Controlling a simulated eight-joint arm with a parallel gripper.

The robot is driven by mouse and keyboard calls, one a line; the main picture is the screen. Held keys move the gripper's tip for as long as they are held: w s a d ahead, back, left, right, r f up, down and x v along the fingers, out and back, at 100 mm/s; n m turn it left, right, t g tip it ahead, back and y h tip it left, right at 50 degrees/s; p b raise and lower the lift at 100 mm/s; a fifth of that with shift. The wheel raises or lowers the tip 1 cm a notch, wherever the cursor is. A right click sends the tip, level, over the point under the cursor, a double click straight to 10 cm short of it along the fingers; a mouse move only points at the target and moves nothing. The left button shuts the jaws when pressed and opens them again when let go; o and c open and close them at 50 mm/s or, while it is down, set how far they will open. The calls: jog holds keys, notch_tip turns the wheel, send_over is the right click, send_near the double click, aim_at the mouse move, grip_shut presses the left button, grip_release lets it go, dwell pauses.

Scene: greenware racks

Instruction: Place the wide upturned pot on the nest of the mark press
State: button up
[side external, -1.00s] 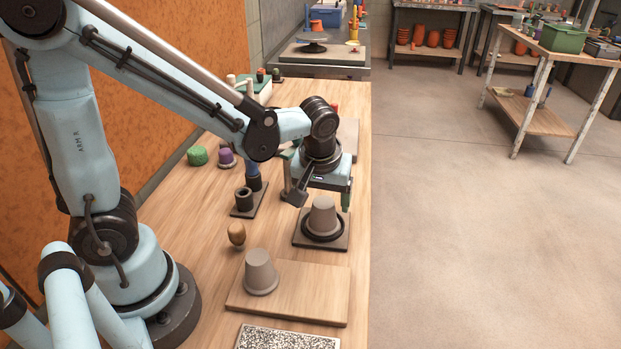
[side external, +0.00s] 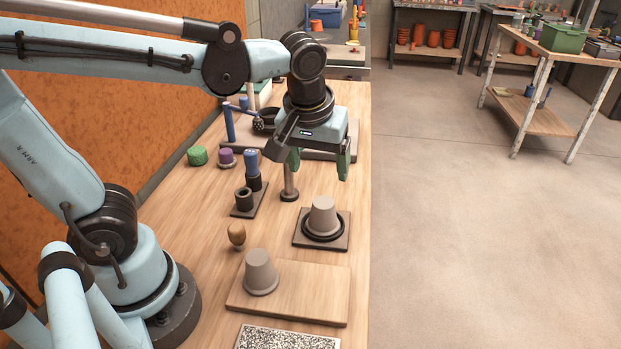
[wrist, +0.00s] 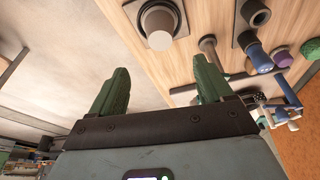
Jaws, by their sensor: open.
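A grey upturned pot (side external: 323,214) stands upright within a dark ring on a square base (side external: 341,243). The same pot shows in the wrist view (wrist: 158,28). A second grey upturned pot (side external: 261,270) stands on the left part of a wooden board (side external: 312,290). I cannot tell for sure which pot is the wider. A short grey post with a round foot (side external: 289,193) stands behind and left of the ringed base; which part is the mark press is not clear. My gripper (side external: 318,168) is open and empty, above and behind the ringed pot, apart from it.
A dark block holds a blue-topped tool (side external: 251,170) and an empty socket (side external: 243,200). A brown egg-shaped knob (side external: 236,233) stands near the board. A green lump (side external: 197,155) and a purple-topped piece (side external: 227,157) lie left. The table's right edge is close to the ringed base.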

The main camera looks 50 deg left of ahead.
jog(key=s+m+t, duration=0.1)
jog(key=m, duration=0.1)
jog(key=a+f+m+t+h, duration=0.1)
jog(key=m+t, duration=0.1)
jog(key=s+a+f+m+t, duration=0.1)
jog(key=m, duration=0.2)
jog(key=shift+s+a+h, duration=0.2)
jog(key=shift+s+h, duration=0.1)
jog(key=shift+s, duration=0.05)
